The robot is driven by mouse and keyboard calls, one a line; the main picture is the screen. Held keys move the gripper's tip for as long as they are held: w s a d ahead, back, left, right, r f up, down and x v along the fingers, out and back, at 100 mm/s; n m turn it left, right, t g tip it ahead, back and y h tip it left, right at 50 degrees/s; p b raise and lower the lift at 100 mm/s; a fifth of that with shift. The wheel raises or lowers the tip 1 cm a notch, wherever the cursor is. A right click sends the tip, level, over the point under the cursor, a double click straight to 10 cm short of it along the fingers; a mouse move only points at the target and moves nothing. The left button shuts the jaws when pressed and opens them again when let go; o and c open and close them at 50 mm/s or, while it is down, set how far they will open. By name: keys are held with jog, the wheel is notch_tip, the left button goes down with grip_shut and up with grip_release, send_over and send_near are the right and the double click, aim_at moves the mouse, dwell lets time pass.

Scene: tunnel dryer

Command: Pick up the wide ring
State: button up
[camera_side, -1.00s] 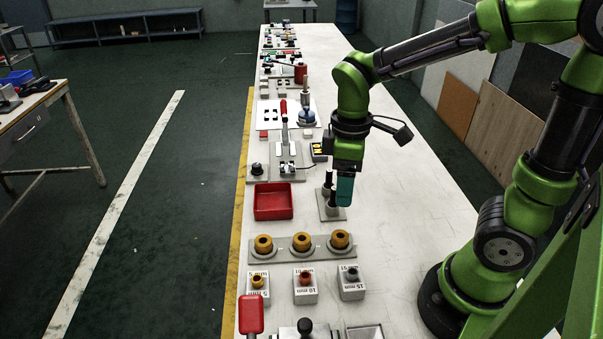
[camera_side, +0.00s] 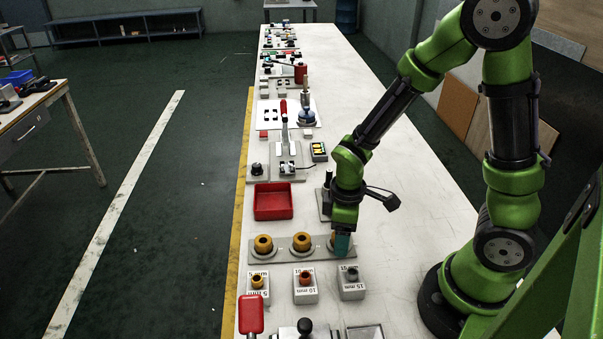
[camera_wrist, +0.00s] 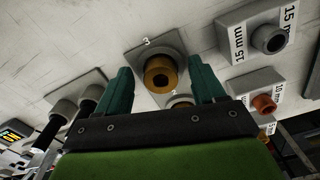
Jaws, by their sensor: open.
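The right-hand ring-shaped orange piece (camera_wrist: 160,73) stands by the mark 3 on a grey plate (camera_wrist: 140,57). My gripper (camera_wrist: 160,68) is open above it, with one teal finger on each side in the wrist view. In the side view my gripper (camera_side: 341,246) hides most of this piece. Two more orange pieces, left (camera_side: 264,243) and middle (camera_side: 301,241), stand on the same plate. Smaller rings sit on labelled blocks: yellow on 5 mm (camera_side: 257,282), red on 10 mm (camera_side: 305,278), grey on 15 mm (camera_side: 351,275). Which ring is the wide one is not marked.
The 15 mm block (camera_wrist: 236,42) is close to my gripper. A red tray (camera_side: 273,214) lies behind the plate. Dark upright pegs (camera_wrist: 48,133) stand on a base on the other side. The table's right part (camera_side: 420,215) is clear.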

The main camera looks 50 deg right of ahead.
jog(key=shift+f, duration=0.15)
grip_shut()
notch_tip(320, 180, up, 10)
dwell(0.8)
